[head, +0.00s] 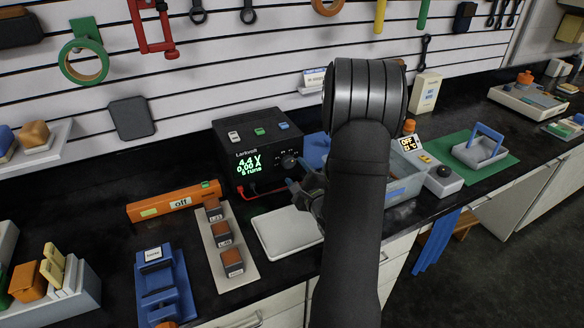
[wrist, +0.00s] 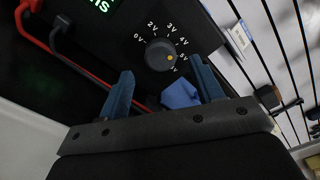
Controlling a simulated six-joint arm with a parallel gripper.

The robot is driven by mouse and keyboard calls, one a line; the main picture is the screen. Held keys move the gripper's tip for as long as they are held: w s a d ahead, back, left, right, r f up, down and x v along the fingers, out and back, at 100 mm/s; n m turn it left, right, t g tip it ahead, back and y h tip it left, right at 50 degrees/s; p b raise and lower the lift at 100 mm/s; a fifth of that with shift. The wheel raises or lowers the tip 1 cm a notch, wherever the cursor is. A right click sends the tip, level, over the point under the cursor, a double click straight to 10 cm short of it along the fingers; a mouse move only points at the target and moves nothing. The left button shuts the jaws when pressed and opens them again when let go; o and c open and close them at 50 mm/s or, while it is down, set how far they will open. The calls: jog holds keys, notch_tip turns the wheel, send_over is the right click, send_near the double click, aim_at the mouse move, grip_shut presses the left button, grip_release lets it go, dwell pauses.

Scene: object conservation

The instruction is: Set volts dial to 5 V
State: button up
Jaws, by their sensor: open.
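The black power supply (head: 245,150) stands against the back wall, its green display reading 4.4 V and 0.00 A. Its volts dial (head: 290,161) is a round dark knob on the right of the front face. In the wrist view the dial (wrist: 159,55) has volt labels around it, and its yellow dot sits at the lower right of the knob, near a label partly hidden by a finger. My gripper (head: 305,193) is in front of the dial, partly hidden by my arm. In the wrist view my gripper (wrist: 162,85) is open, with the dial beyond its blue fingertips and apparently apart from them.
Red and black leads (head: 250,192) plug into the supply's lower front. A pale grey pad (head: 285,235) lies below my gripper. An orange tool (head: 175,201) marked "off" lies left. A blue object (wrist: 180,95) shows between the fingers.

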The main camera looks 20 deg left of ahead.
aim_at(290, 164)
jog(key=shift+x, duration=1.9)
jog(key=c, duration=1)
jog(key=shift+o, duration=0.2)
jog(key=shift+m, duration=2.4)
jog(key=o, duration=1)
jog(key=shift+c, duration=0.2)
jog(key=shift+s+d, duration=0.1)
jog(key=v, duration=1.7)
jog(key=shift+s+d+r, duration=0.1)
